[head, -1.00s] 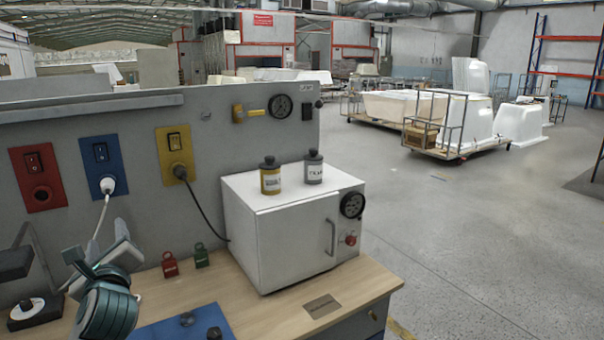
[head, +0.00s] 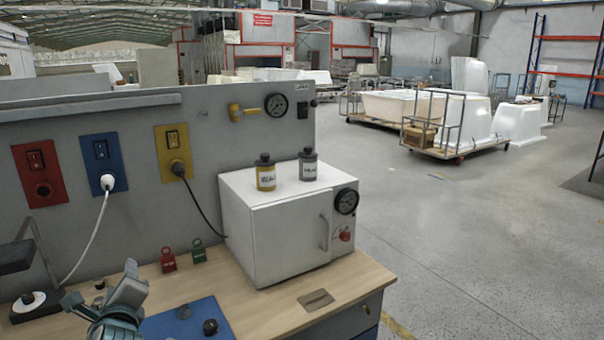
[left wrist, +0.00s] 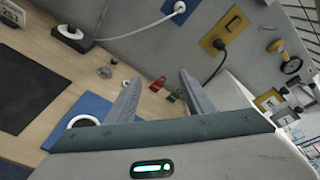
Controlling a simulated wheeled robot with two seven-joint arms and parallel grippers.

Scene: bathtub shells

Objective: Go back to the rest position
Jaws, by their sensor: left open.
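My left gripper (head: 125,285) shows at the bottom left of the head view, over the front of the wooden workbench (head: 255,310). In the left wrist view its two fingers (left wrist: 157,95) are spread apart with nothing between them. Beyond them stand a red padlock (left wrist: 157,84) and a green padlock (left wrist: 174,96), which also show at the foot of the panel in the head view. My right gripper is in neither view.
A white oven-like box (head: 290,235) with two bottles on top stands on the bench's right. The grey panel (head: 110,225) behind carries red, blue and yellow socket plates. A blue mat (head: 165,325) with dark knobs lies near the gripper. Open floor (head: 480,240) lies to the right.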

